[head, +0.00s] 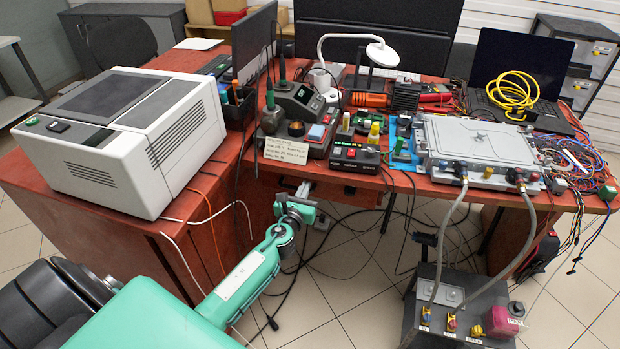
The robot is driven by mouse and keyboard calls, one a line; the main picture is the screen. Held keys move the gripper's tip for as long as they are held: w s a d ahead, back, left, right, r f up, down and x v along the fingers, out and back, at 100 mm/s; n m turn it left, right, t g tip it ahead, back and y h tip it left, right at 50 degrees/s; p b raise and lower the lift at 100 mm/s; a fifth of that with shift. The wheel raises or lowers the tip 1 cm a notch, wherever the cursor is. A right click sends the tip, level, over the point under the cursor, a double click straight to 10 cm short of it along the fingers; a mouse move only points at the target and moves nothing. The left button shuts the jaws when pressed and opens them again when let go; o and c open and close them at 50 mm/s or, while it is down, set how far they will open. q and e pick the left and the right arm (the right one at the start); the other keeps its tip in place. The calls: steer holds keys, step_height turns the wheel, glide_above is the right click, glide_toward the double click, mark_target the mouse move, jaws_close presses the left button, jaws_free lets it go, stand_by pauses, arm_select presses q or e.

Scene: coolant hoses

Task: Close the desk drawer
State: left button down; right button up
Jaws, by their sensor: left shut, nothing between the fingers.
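The desk drawer (362,197) is the reddish-brown front under the desk's front edge, left of the middle, with a small dark knob or lock on it. From this steep angle I cannot tell how far it stands out. My left gripper (305,188), on a mint-green arm coming from the lower left, is shut and empty. It is at the left part of the drawer front and hides some of it. Whether it touches the drawer is not clear. My right gripper is not in view.
The red desk (403,186) carries a soldering station (300,97), a metal cold plate (475,140) with two hoses, and a laptop (520,75). A large printer (125,140) stands at left. Loose cables hang below the desk. A grey coolant unit (460,305) stands on the floor at lower right.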

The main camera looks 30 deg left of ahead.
arm_select(q)
steer(key=x, duration=0.4)
steer(key=shift+w, duration=0.25)
steer(key=shift+w+a, duration=0.1)
steer(key=shift+w, duration=0.2)
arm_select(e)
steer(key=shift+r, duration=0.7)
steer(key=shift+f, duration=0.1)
